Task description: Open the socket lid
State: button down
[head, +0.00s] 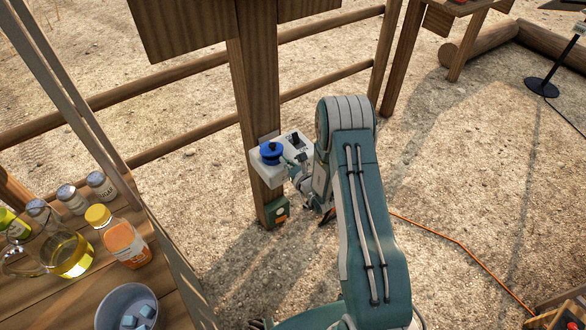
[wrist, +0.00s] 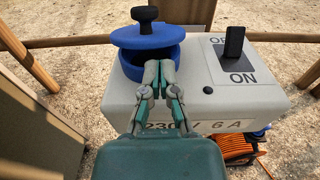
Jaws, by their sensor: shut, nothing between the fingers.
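The socket box is pale grey and fixed to a wooden post; it shows in the head view (head: 262,172) and the wrist view (wrist: 190,100). Its round blue lid (wrist: 150,36) carries a black knob (wrist: 147,16). The lid sits over a blue socket ring (wrist: 133,66), with a dark gap between them at the front. The lid also shows in the head view (head: 271,155). My gripper (wrist: 160,66) is shut and empty, its fingertips at the front right of the ring, just below the lid's edge. Whether they touch is unclear.
A black switch (wrist: 234,42) with an ON label stands on the box, right of the lid. An orange cable reel (wrist: 240,147) is below. At left, a wooden shelf (head: 65,290) holds bottles and jars. Wooden rails (head: 160,90) run behind the post.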

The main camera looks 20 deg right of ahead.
jog(key=shift+w+a, duration=0.2)
jog(key=shift+w, duration=0.4)
jog(key=shift+d+r, duration=0.15)
jog(key=shift+d, duration=0.1)
jog(key=shift+a+r+g, duration=0.15)
jog(key=shift+a+g, duration=0.15)
jog(key=shift+d+r, duration=0.2)
jog(key=shift+d, duration=0.05)
